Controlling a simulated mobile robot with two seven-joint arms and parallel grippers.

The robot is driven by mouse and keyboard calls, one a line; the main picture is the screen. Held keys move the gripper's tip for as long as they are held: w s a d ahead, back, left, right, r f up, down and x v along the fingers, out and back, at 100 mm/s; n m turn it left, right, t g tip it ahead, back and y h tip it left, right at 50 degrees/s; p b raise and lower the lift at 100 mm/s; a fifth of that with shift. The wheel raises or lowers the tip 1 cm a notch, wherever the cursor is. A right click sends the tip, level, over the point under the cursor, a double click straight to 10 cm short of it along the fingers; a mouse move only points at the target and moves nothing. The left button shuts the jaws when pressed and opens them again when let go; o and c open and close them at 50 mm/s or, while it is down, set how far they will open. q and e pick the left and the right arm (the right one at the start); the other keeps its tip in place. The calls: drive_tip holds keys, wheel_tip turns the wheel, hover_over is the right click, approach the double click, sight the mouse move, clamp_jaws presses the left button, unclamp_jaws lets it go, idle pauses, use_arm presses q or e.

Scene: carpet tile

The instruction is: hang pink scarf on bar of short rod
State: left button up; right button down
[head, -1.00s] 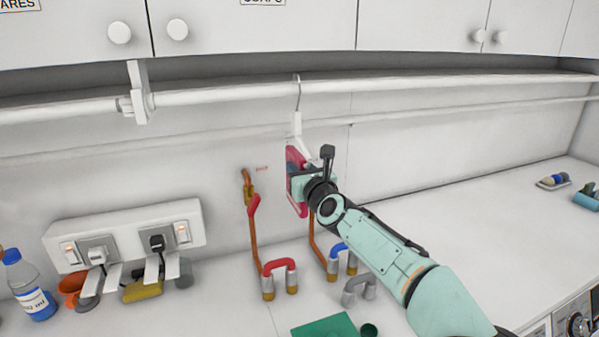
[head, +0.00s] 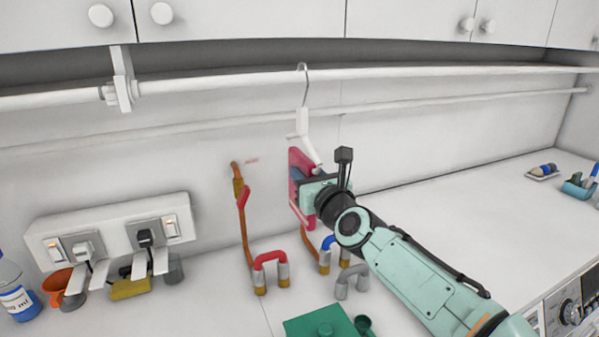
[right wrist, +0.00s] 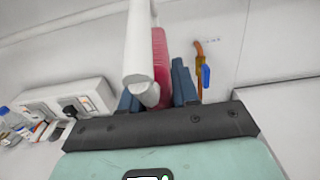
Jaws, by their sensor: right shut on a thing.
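The pink scarf (head: 296,204) is in my right gripper (head: 312,186), which is shut on it below the upper rod. The scarf also shows in the right wrist view (right wrist: 161,65), between the blue fingers of the gripper (right wrist: 157,92). A white hanger (head: 304,123) hangs by its hook from the upper long rod (head: 420,74). The hanger's lower arm slants down close to the scarf and gripper; in the right wrist view the white hanger bar (right wrist: 138,50) is in front of the scarf. I cannot tell whether they touch. My left gripper is not in view.
A thinner rod (head: 430,101) runs along the wall behind. Copper pipes with red and blue handles (head: 270,257) stand below left of the gripper. Sockets (head: 110,235) are at left; the right counter (head: 450,210) is mostly clear.

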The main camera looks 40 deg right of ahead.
use_arm(q)
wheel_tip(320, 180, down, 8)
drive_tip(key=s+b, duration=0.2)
drive_tip(key=b, duration=0.6)
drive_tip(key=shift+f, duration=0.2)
use_arm(e)
drive_tip(key=f+v, duration=0.1)
drive_tip(key=v, duration=4.5)
drive_tip(key=shift+f, duration=0.4)
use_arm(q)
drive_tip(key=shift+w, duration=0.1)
use_arm(e)
drive_tip(key=shift+s+d, duration=0.1)
drive_tip(key=shift+s, duration=0.05)
